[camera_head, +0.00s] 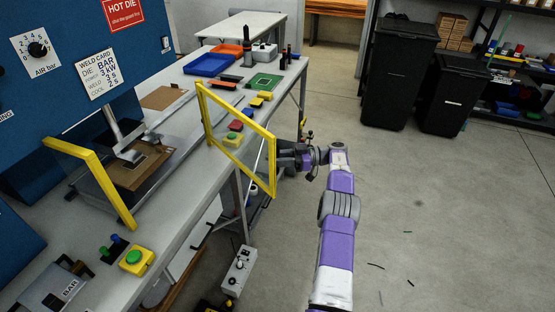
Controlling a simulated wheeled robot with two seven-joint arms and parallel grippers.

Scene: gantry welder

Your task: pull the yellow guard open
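The yellow guard shows as two yellow-framed pieces. One frame (241,117) stands at the right of the welder, swung out over the table's front edge and beyond it. The other frame (106,187) stands at the left of the press opening. Between them the press head and a brown plate (138,170) are exposed. My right gripper (279,160) is at the outer upright of the right frame, on its right side, touching or very close to it. Its fingertips are too small and partly hidden to tell whether they grip. My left gripper is out of view.
Two push-button boxes, near (136,259) and far (233,140), sit on the workbench. Blue (208,65) and orange trays lie farther back. A grey control box (238,272) is below the bench. Black bins (399,74) stand at the back right.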

